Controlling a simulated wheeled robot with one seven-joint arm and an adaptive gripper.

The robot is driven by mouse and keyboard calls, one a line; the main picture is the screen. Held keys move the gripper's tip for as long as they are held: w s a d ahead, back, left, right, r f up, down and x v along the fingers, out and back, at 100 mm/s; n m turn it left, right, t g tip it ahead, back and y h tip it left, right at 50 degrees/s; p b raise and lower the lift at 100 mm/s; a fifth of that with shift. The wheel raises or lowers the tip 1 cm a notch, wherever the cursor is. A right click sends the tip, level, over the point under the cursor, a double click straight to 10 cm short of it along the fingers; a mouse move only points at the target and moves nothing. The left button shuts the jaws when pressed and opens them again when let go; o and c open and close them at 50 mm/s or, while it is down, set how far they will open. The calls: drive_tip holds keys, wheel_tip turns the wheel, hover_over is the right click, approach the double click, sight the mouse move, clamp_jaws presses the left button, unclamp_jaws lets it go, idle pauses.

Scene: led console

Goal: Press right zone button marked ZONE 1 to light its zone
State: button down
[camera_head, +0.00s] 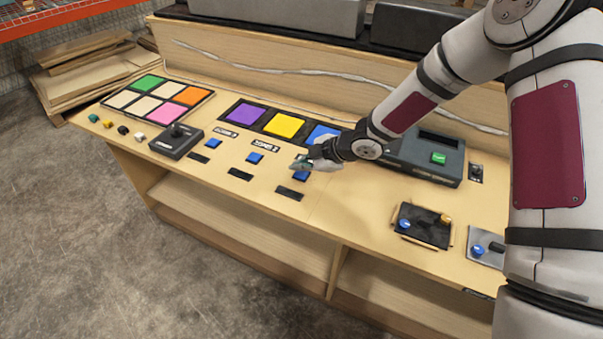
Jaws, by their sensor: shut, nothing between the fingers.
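A row of three coloured zone panels is set in the console: purple (246,113), yellow (284,125) and blue (321,132), the blue one partly behind my gripper. In front of them are three blue buttons: left (213,143), middle (255,157) and right (300,175). Small labels (265,144) stand by the left and middle buttons, too small to read surely. Any label by the right button is hidden. My gripper (303,164) is shut and empty, just above and behind the right button. I cannot tell whether it touches the button.
A dark box with a green button (438,158) stands right of my gripper. A white cable runs along the back.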

sight(301, 176)
drive_tip(key=shift+f, duration=0.1)
idle(0.7)
drive_tip(key=shift+f+b, duration=0.3)
drive_tip(key=shift+b, duration=0.05)
drive_tip(key=shift+f+b, duration=0.35)
drive_tip(key=shift+f, duration=0.1)
idle(0.6)
idle(0.4)
drive_tip(key=shift+r+p, duration=0.65)
drive_tip(key=shift+r, duration=0.2)
drive_tip(key=shift+r+p, duration=1.6)
drive_tip(key=shift+r, duration=0.9)
